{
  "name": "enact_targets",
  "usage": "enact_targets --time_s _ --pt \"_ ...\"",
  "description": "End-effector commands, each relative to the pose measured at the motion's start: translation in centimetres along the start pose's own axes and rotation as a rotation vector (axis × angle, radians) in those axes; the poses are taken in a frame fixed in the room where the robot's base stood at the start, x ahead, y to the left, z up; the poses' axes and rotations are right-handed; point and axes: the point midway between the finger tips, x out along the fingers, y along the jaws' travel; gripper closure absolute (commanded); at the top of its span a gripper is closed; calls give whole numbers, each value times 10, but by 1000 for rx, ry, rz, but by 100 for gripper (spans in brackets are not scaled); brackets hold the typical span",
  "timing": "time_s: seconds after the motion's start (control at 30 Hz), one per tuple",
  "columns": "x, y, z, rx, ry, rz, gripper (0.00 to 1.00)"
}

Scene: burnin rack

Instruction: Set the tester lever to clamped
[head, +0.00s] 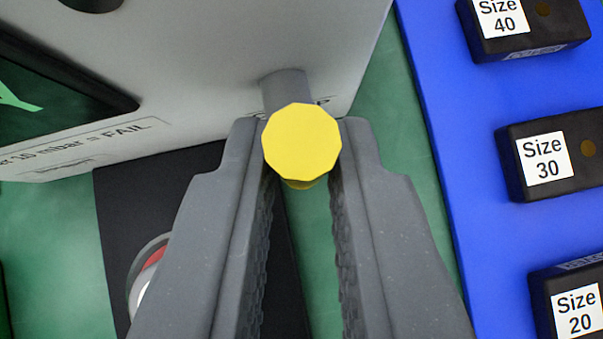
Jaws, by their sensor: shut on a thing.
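The tester (230,50) is a light grey box at the top left, with a dark screen and a printed line ending in "= FAIL". Its lever (285,92) is a grey rod that comes out of the tester's face and ends in a yellow faceted knob (301,143). My gripper (302,150) is shut on the yellow knob, one finger on each side of it. A label beside the rod is mostly hidden; only a final "P" shows clearly. I cannot tell the lever's setting from this view.
A blue tray (435,90) on the right bears black blocks labelled Size 40 (520,30), Size 30 (550,155) and Size 20 (570,305). A black plate (125,200) with a partly hidden red and white round part lies below the tester. Green surface (385,115) shows between.

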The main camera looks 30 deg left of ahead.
Motion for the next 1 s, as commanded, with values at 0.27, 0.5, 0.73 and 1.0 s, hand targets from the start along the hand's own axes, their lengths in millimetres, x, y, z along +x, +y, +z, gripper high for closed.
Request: enact_targets --time_s 0.27,0.5,0.73,1.0 --pt "2 1 2 -38 6 45 100" --pt "2 0 2 -44 8 50 100" --pt "2 0 1 -44 9 49 81" --pt "1 -1 0 -43 12 46 65"
